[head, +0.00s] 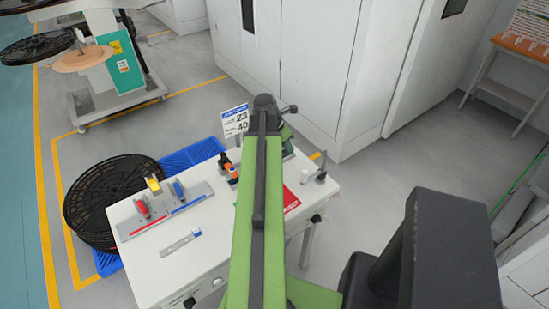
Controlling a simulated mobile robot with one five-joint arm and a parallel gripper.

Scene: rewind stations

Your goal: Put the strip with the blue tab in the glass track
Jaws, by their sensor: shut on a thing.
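A flat grey strip with a blue tab (180,244) lies on the white bench top, left of my arm, with its tab at the right end. Behind it are two grey tracks side by side. One has a red stripe and a red-handled clamp (133,229); the other has a blue stripe and a blue-handled clamp (190,203). A small yellow piece stands near the red clamp. I cannot tell which track is the glass one. My green arm reaches over the bench, and its far end folds down out of sight. My gripper and anything in it are hidden behind the arm.
The white bench (152,270) holds a numbered sign (235,120), small orange-and-black items (232,172), a red sheet (291,201) and a small white cylinder (304,176). Black reels (110,200) stand on a blue pallet beside it.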

